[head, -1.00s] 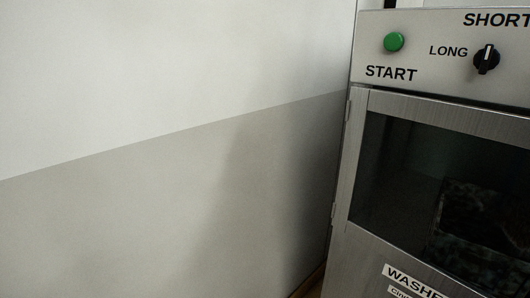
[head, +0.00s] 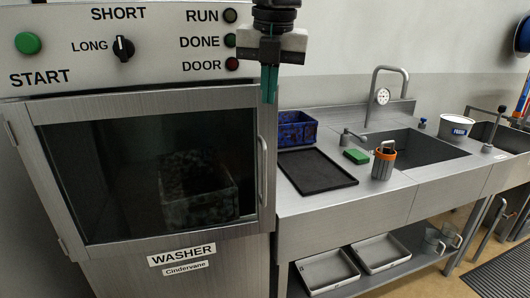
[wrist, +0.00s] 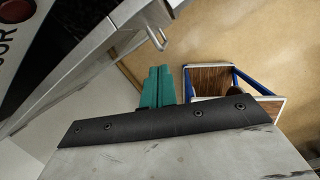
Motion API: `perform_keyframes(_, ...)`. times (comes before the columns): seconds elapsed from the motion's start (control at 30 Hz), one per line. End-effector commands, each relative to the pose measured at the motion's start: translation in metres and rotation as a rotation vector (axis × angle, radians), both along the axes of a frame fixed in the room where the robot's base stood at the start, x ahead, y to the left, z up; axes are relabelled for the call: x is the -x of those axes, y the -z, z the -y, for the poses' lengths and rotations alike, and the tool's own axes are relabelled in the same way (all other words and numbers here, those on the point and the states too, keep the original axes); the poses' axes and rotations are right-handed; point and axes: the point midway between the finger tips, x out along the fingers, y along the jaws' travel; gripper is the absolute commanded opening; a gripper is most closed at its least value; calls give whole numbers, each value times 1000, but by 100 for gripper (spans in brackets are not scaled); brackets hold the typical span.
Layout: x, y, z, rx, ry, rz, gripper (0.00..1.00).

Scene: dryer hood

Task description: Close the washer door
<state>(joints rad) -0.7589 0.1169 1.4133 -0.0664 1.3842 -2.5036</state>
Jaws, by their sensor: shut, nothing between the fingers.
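The washer (head: 175,278) stands at the left in the head view. Its framed glass door (head: 245,150) has hinges on the left and a vertical handle (head: 263,170) on the right. The door looks near flush with the front; I cannot tell whether a small gap is left. A dark crate (head: 200,195) shows behind the glass. My gripper (head: 269,85) hangs with green fingers pointing down by the door's top right corner. In the wrist view its fingers (wrist: 157,87) are together and empty, with the handle (wrist: 157,38) close by and apart from them.
The control panel (head: 160,45) has a green start button and several indicator lamps. Right of the washer is a steel counter (head: 345,215) with a blue crate (head: 296,128), black tray (head: 316,170), green sponge (head: 356,156), orange-rimmed cup (head: 384,160) and sink. Pale trays (head: 327,270) sit below.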

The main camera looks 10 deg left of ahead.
Motion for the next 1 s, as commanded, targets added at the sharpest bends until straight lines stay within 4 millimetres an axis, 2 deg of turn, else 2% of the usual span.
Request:
perform_keyframes(0.03, -2, 9, 27, -55, 93, -33, 0)
perform_keyframes(0.1, -1, 27, 52, -163, 250, -87, 0)
perform_keyframes(0.2, 5, 54, 76, -338, 518, -176, 0)
perform_keyframes(0.3, 12, 81, 90, -503, 795, -269, 0)
perform_keyframes(0.43, 17, 107, 86, -646, 1064, -373, 0)
perform_keyframes(0.53, 12, 110, 80, -703, 1164, -403, 0)
perform_keyframes(0.63, 9, 110, 78, -717, 1197, -408, 0)
perform_keyframes(0.77, 6, 121, 71, -714, 1200, -410, 0)
perform_keyframes(1.0, -6, 161, 44, -711, 1197, -410, 0)
